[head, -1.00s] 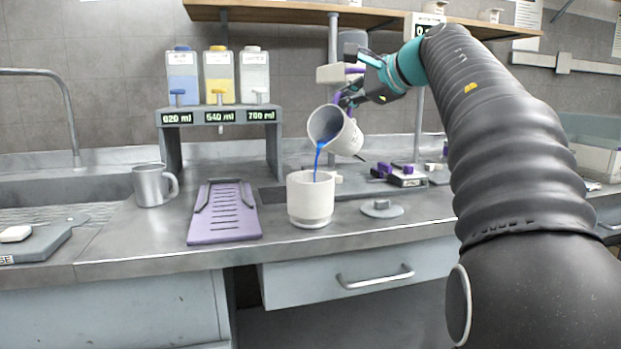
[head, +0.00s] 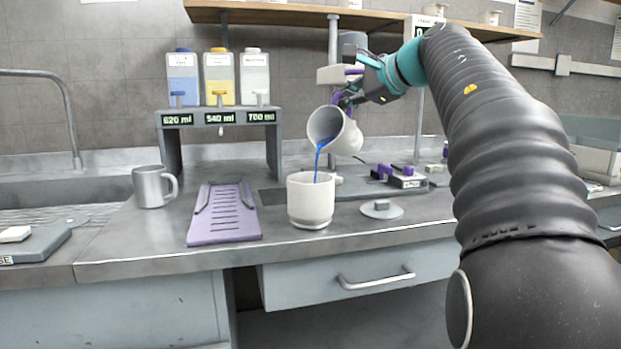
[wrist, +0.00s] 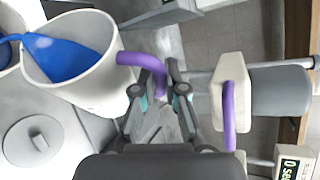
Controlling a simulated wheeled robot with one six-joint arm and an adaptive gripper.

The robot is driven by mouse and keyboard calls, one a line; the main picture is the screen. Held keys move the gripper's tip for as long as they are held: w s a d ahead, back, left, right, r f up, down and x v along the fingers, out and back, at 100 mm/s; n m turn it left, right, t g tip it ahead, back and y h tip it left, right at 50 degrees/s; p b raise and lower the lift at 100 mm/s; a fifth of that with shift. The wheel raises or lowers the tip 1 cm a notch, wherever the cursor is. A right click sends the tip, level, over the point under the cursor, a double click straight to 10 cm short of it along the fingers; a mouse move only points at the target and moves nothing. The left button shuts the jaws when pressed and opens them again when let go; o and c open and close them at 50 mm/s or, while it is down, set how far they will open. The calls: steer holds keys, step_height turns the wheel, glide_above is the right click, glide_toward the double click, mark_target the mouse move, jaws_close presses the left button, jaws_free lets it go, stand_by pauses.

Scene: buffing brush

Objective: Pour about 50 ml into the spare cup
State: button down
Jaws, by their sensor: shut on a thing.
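My gripper (head: 345,99) is shut on the purple handle of a white pitcher (head: 348,137). The pitcher is tilted to the left above a white cup (head: 309,204) on the counter. A thin stream of blue liquid (head: 319,160) runs from its lip into the cup. The level inside the cup is hidden in the head view. In the wrist view the pitcher (wrist: 98,75) holds blue liquid (wrist: 60,60), and my gripper (wrist: 160,80) closes on its purple handle. Part of the cup shows at the left edge there.
A dispenser rack (head: 220,117) with three bottles stands behind. A purple slotted tray (head: 224,215) and a grey metal mug (head: 151,187) are left of the cup. A round lid (head: 381,209) lies to its right. A white device with a purple handle (wrist: 229,105) is close to my gripper.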

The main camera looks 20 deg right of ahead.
mark_target(340, 125)
steer(key=f+m, duration=0.1)
steer(key=w+d+f+m+g+y, duration=0.1)
steer(key=w+d+f+m+g, duration=0.1)
steer(key=f, duration=0.1)
steer(key=shift+d+f+p, duration=0.1)
steer(key=shift+d+p, duration=0.1)
steer(key=shift+p, duration=0.15)
steer(key=shift+w+d+f+m+y, duration=0.35)
steer(key=shift+f+m+y, duration=0.15)
steer(key=shift+f, duration=0.1)
stand_by(1.2)
